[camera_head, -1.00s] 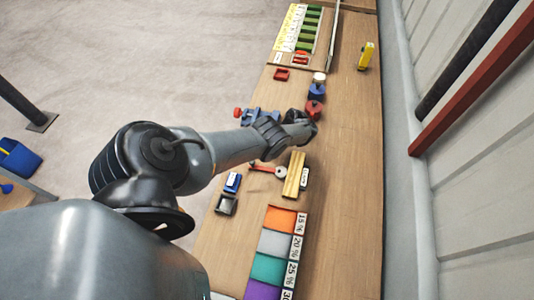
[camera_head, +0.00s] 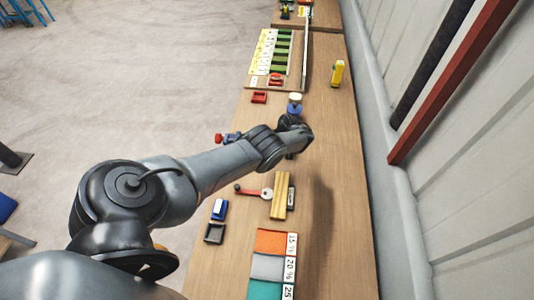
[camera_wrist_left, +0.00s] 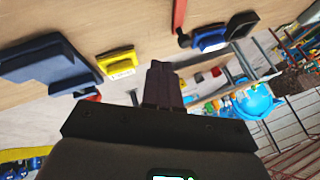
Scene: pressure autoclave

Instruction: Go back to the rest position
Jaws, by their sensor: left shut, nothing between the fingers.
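My left arm reaches from the left over the wooden bench in the head view. Its dark gripper (camera_head: 288,122) is above the bench, in front of a blue piece with a white top (camera_head: 295,106) that it partly covers. In the left wrist view the fingers (camera_wrist_left: 160,68) are together with nothing between them. My right gripper is not in view.
On the bench (camera_head: 345,225) lie yellow bars (camera_head: 280,195), a red-handled tool (camera_head: 253,191), a blue block (camera_head: 219,209), a grey frame (camera_head: 214,233) and coloured panels (camera_head: 271,241). A yellow object (camera_head: 338,73) stands farther back. The wall (camera_head: 440,220) borders the bench's right side.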

